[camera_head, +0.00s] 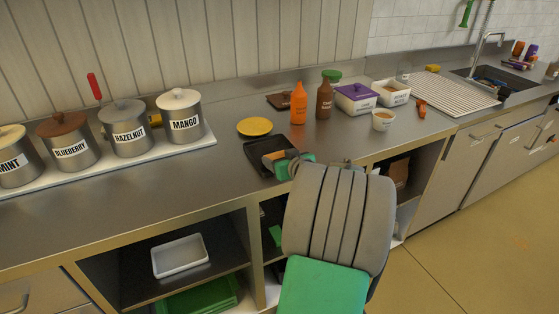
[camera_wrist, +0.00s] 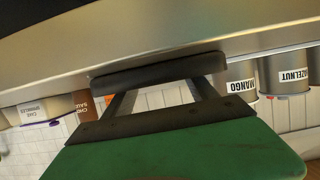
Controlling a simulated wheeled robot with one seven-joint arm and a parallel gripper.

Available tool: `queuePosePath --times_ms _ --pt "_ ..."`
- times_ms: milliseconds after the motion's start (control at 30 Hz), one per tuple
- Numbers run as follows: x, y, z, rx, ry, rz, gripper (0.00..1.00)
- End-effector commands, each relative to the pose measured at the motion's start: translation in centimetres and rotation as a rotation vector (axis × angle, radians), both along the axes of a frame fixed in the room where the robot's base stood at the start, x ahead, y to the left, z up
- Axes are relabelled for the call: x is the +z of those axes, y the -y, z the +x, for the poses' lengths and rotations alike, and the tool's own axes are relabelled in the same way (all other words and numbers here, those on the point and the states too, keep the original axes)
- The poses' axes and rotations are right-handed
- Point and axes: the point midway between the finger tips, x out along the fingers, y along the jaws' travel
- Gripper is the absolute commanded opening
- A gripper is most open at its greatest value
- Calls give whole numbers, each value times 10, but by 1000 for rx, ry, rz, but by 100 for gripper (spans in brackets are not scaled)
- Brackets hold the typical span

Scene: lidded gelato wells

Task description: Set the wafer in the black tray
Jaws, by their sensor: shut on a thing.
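The black tray (camera_head: 256,163) lies flat on the steel counter, partly hidden by my gripper. My gripper (camera_head: 283,157) reaches over the tray's right side from my arm in front. A small tan-orange piece (camera_head: 271,157), which appears to be the wafer, shows at the gripper's tip, and the jaws are shut on it. Whether it touches the tray floor I cannot tell. In the wrist view the dark fingers show with a green body behind them, and the wafer cannot be made out.
A yellow plate (camera_head: 254,127) sits behind the tray. An orange bottle (camera_head: 298,103) and a brown bottle (camera_head: 324,100) stand behind to the right. Lidded gelato wells, including mango (camera_head: 181,117), line the left. A small white bowl (camera_head: 383,121) stands to the right. Open shelves lie below.

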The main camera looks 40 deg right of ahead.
Motion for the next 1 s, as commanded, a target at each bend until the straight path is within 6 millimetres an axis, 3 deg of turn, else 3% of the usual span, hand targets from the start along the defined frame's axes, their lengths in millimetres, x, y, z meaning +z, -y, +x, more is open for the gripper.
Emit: queuePosePath --times_ms 33,100,133,400,633,767,1000 --pt "-13 -2 -2 0 -15 11 30" --pt "-13 -2 -3 -1 -18 13 30" --pt "-13 -2 -3 -1 -19 14 68" --pt "-18 -4 -4 0 -26 21 89" --pt "-16 -6 -2 4 -27 22 89" --pt "0 -6 -2 5 -27 23 89" --pt "24 -17 -61 -8 -14 12 89"
